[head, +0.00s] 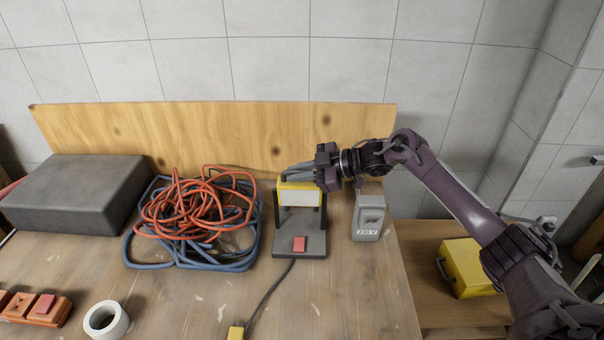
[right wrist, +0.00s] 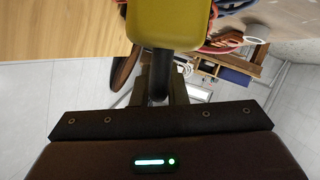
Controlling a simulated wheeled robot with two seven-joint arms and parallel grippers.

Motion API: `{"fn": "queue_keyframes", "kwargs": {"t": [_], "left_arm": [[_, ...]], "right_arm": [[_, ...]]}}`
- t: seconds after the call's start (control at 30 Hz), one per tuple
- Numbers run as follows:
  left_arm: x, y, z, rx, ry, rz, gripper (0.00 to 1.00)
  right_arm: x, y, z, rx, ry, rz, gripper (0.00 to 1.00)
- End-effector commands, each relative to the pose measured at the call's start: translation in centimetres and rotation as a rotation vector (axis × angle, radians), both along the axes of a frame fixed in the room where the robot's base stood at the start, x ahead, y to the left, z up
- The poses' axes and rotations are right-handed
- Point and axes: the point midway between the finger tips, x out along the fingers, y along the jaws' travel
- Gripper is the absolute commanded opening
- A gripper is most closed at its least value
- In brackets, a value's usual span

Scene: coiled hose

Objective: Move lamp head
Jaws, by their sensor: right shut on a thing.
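The work lamp stands on the wooden workbench, with a yellow lamp head (head: 299,193) carrying a pale front panel. The head sits between two dark uprights on a grey base (head: 300,243) with a red switch (head: 299,244). My right gripper (head: 300,174) reaches in from the right at the top of the lamp head and is shut on it. In the right wrist view the yellow lamp head (right wrist: 170,22) fills the top middle, with a dark bar between the fingers (right wrist: 160,88). My left gripper is not in view.
Coiled red and blue hoses (head: 195,220) lie left of the lamp. A grey 230 V box (head: 369,218) stands close on its right. A dark case (head: 82,190), a tape roll (head: 106,320) and a cable with a yellow plug (head: 236,331) are also on the bench.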

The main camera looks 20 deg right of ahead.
Motion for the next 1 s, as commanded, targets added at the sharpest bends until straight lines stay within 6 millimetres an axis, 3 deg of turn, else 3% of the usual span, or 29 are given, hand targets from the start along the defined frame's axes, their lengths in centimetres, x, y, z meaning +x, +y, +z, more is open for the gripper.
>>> {"fn": "queue_keyframes", "kwargs": {"t": [0.2,0.63,0.9,0.93,1.0], "left_arm": [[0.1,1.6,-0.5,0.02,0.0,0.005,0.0],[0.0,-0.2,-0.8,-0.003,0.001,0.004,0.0],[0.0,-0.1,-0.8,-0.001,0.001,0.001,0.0],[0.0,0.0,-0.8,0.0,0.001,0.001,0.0],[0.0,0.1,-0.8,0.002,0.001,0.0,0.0]], "right_arm": [[0.9,-0.1,0.2,0.058,0.102,0.004,0.0],[1.3,-0.3,0.2,0.091,0.174,0.006,0.0],[1.3,-0.3,0.2,0.09,0.174,0.006,0.0],[1.3,-0.3,0.2,0.09,0.174,0.006,0.17],[1.3,-0.4,0.2,0.09,0.174,0.006,0.26]]}}
